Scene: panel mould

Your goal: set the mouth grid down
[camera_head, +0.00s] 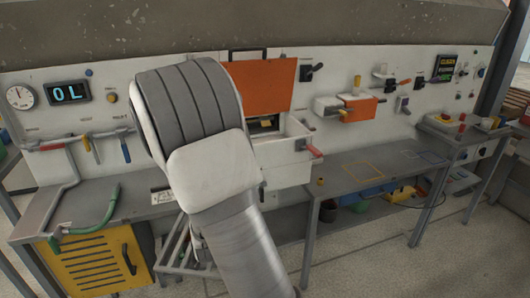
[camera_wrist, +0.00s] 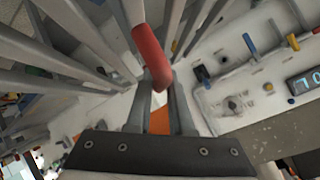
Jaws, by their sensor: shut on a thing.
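In the wrist view, the mouth grid (camera_wrist: 75,32) shows as several long grey bars spreading out beyond my gripper (camera_wrist: 160,95). A red grip (camera_wrist: 150,55) lies at my fingertips, with the fingers closed about its near end. In the head view my own arm hides the gripper. A grey barred frame (camera_head: 180,250) shows low beside my arm; I cannot tell whether it is the mouth grid.
A white panel carries an orange flap (camera_head: 265,82) above a white box (camera_head: 285,160) with a red handle. A grey bench (camera_head: 375,170) with outlined areas stands at right. A green hose (camera_head: 95,217) lies on the left bench above a yellow cabinet (camera_head: 95,262).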

